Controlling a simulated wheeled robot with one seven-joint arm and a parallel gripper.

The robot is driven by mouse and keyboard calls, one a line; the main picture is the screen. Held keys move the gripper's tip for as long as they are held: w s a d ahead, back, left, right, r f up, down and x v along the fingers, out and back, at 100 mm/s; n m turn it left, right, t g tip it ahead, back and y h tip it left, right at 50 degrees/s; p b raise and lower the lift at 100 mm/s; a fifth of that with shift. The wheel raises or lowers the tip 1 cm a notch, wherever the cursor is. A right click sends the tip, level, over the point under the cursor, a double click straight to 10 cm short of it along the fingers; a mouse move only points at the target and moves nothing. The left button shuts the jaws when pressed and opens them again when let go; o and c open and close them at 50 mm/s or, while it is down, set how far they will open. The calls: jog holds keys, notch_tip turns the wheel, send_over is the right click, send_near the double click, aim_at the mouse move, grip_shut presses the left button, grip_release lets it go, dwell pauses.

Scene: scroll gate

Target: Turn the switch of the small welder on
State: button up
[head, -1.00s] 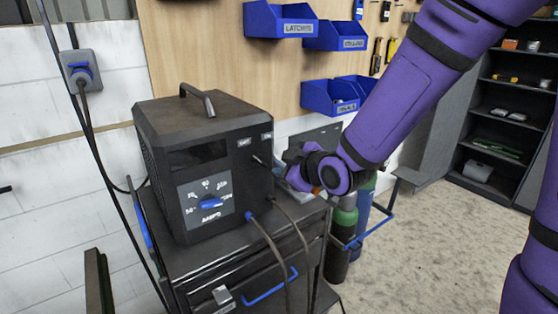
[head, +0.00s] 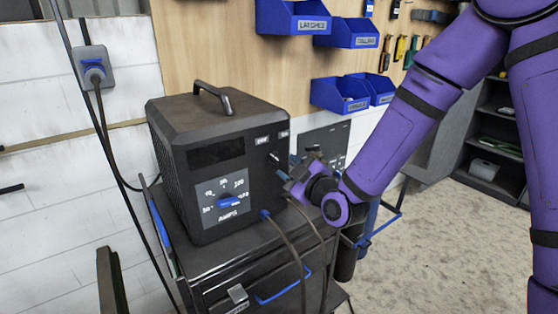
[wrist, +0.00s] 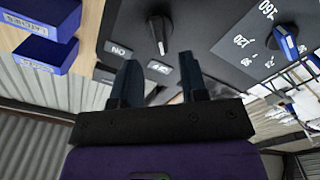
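The small welder (head: 190,125) is a black box with a top handle, standing on a dark cart. Its switch (head: 274,157) is a small dark knob with a light pointer line, below two small labels at the upper right of the front panel. In the wrist view the switch (wrist: 160,34) shows close up, with the ON label (wrist: 119,50) and a second label (wrist: 158,68) beside it. My gripper (head: 290,172) is just in front of the panel by the switch. In the wrist view my gripper (wrist: 158,62) is open and empty, its fingertips short of the switch and apart from it.
A blue current dial (head: 230,202) and cable plugs (head: 265,214) sit lower on the panel. The cart (head: 230,262) has a blue handle. Blue bins (head: 340,95) hang on the wooden wall behind. A wall socket (head: 92,66) is at left. The floor at right is clear.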

aim_at(278, 160)
jog(key=shift+x, duration=2.8)
grip_shut()
